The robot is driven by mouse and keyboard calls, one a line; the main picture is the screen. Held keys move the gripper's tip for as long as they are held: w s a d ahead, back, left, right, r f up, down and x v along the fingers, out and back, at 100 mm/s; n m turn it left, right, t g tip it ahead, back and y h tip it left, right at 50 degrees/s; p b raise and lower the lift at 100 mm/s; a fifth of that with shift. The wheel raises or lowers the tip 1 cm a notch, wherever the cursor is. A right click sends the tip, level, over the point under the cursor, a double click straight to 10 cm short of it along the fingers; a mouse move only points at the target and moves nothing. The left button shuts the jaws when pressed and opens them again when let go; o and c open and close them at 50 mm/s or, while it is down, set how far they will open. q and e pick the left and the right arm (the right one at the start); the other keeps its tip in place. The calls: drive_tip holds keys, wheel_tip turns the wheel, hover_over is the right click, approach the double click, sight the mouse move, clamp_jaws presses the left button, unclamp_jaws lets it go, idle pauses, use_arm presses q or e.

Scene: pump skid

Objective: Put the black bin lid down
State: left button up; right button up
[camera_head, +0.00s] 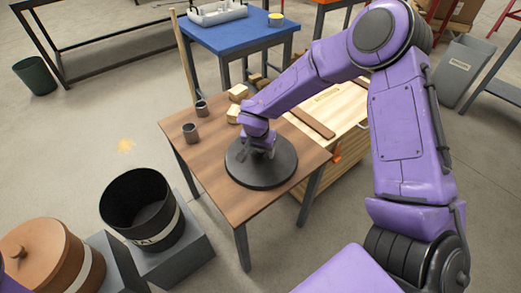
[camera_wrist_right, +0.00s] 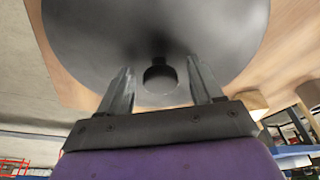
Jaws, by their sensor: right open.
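The black bin lid (camera_head: 245,175) is a round dark disc lying flat on the brown wooden table (camera_head: 205,155), near its front right. In the right wrist view the lid (camera_wrist_right: 90,35) fills the upper part, with its round knob (camera_wrist_right: 160,75) between the fingers. My right gripper (camera_head: 262,152) is over the middle of the lid; in the right wrist view (camera_wrist_right: 160,85) its two fingers stand open, with a gap on each side of the knob. The black bin (camera_head: 140,205) stands open-topped on a grey block at the lower left. My left gripper is not in view.
Two grey cups (camera_head: 190,132) and several wooden blocks (camera_head: 238,92) stand on the table's far part. A wooden crate (camera_head: 335,105) is just behind the table's right side. A brown lidded bin (camera_head: 60,262) stands left of the black bin. The table's left front is clear.

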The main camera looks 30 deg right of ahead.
sight(258, 164)
drive_tip(key=p+v, duration=0.2)
drive_tip(key=v, duration=1)
drive_tip(key=shift+p, duration=0.35)
